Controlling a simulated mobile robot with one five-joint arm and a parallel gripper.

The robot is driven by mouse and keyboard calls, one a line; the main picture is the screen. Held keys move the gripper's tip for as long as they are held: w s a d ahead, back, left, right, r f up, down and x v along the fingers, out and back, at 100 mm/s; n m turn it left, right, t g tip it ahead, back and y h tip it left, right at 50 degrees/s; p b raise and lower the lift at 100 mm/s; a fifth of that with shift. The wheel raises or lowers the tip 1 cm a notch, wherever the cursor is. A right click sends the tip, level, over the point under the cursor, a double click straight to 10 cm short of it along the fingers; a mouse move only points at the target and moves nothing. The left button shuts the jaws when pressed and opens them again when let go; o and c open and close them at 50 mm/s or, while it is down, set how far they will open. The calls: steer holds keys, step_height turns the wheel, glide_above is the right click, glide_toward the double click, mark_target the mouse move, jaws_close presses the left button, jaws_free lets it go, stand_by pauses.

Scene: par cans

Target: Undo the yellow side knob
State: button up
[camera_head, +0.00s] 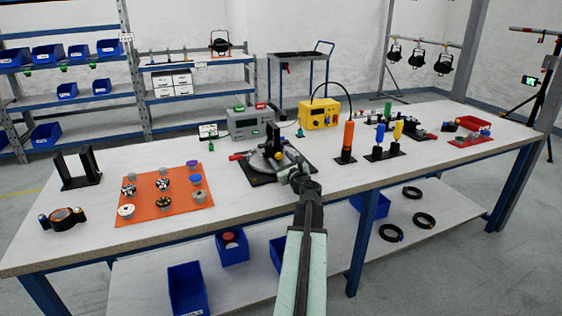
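A dark round fixture with metal parts and a red-ended handle (238,157) sits on a black base plate (262,178) in the middle of the bench. My gripper (296,174) is at the right front edge of this fixture, at the end of my arm. It overlaps the fixture's near right side in the picture. I cannot tell whether it touches anything or whether its fingers are open.
An orange mat (150,208) with several small knobs lies left. A yellow box (319,114) and grey power unit (243,122) stand behind. An orange-handled tool (348,136), a yellow-handled tool (398,131) and a blue one (379,139) stand right. Bare bench lies in front.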

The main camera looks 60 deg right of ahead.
steer(key=v, duration=0.7)
steer(key=shift+s+a, duration=0.1)
steer(key=shift+a, duration=0.1)
steer(key=shift+s, duration=0.25)
